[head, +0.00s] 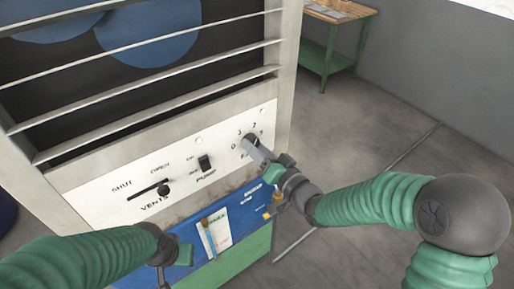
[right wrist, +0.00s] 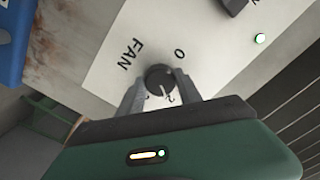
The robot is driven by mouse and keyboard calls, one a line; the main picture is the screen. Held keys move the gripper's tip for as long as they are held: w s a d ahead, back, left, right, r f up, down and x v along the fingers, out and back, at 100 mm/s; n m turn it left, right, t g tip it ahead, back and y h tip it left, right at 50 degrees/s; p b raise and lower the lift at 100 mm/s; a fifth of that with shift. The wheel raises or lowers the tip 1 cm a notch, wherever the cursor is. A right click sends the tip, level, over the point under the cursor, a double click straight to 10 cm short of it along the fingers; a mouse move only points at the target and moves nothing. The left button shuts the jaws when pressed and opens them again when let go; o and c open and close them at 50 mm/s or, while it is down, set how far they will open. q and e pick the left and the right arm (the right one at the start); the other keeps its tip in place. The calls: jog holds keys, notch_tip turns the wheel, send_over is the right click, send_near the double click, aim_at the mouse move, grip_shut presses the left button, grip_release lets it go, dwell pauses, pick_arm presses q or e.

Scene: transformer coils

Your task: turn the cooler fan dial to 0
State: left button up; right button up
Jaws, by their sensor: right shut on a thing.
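The fan dial (right wrist: 158,76) is a small dark round knob on the cooler's white control panel (head: 100,187). In the right wrist view the word FAN is printed to its left and a 0 at its upper right; other numbers are partly covered near the fingers. A pale mark on the knob seems to point down towards the 2, away from the 0. My right gripper (right wrist: 159,96) is shut on the dial, one finger on each side. In the head view the right gripper (head: 254,146) hides most of the dial. My left gripper (head: 178,256) is low in front, apart from the panel; its fingers are unclear.
The vents slider (head: 163,190) and pump switch (head: 205,162) sit left of the dial. Metal slats cross the cooler above. Below is a blue ledge (head: 240,214) with a card (head: 215,236). A green workbench (head: 330,50) stands far behind; the floor at right is clear.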

dwell(0.3)
jog(key=shift+f+n+b, duration=0.15)
jog(key=shift+n+b, duration=5)
jog(key=shift+n, duration=0.85)
jog(key=shift+f+n+b, duration=0.1)
jog(key=shift+n+b, duration=5)
jog(key=shift+n, duration=0.9)
jog(key=o, duration=1.4)
jog(key=shift+s+d+r, duration=0.1)
jog(key=shift+c, duration=0.2)
jog(key=shift+r, duration=0.1)
